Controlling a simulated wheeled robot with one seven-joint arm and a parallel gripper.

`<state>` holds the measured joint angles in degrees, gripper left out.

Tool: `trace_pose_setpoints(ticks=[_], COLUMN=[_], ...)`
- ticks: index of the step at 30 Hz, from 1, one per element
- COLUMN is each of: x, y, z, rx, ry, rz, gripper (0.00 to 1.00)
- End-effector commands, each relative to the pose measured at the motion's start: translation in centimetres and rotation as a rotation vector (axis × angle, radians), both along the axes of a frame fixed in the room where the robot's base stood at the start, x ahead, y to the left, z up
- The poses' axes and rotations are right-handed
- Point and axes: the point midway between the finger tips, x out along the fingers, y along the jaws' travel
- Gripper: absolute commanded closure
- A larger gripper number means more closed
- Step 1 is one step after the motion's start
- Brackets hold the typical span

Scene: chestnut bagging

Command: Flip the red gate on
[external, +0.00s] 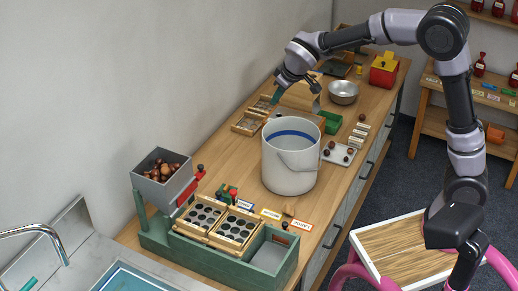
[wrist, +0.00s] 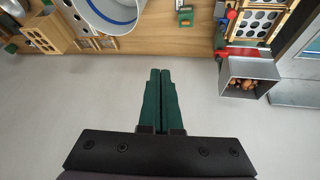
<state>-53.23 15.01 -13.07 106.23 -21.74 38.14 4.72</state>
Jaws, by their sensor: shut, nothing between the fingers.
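The red gate (external: 187,193) sits at the lower right side of the grey hopper (external: 152,190), which holds brown chestnuts (external: 163,171). In the wrist view the red gate (wrist: 242,52) shows as a red bar along the edge of the hopper (wrist: 262,70), at right. A round red knob (external: 200,169) is just above the gate; I cannot tell if it is part of it. My gripper (external: 276,98) is high over the far part of the counter, behind the white bucket, well away from the gate. Its green fingers (wrist: 160,72) are together and empty.
The white bucket (external: 290,165) stands mid-counter, between my gripper and the hopper side. A green frame (external: 270,262) with trays of round holes (external: 205,216) is below the hopper. A metal bowl (external: 343,92) and a red box (external: 384,68) stand farther back. The wall is on the left.

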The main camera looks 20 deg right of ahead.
Motion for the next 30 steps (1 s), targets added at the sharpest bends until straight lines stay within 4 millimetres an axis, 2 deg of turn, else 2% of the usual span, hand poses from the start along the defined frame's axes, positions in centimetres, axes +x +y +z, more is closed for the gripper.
trace_pose_setpoints(ticks=[1,6,9,12,15,18,30], x=[-0.4,-2.2,-3.8,-5.4,-6.6,-7.2,-7.3], y=[3.1,12.1,16.5,19.7,21.8,22.8,23.0], z=[-1.7,-6.4,-9.0,-10.9,-12.3,-12.9,-13.2], rx=[-0.031,-0.122,-0.164,-0.196,-0.215,-0.226,-0.228], ry=[-0.012,-0.076,-0.113,-0.144,-0.166,-0.177,-0.180], rz=[0.058,0.233,0.325,0.396,0.445,0.469,0.474], gripper=[1.00,1.00,1.00,1.00,1.00,1.00,1.00])
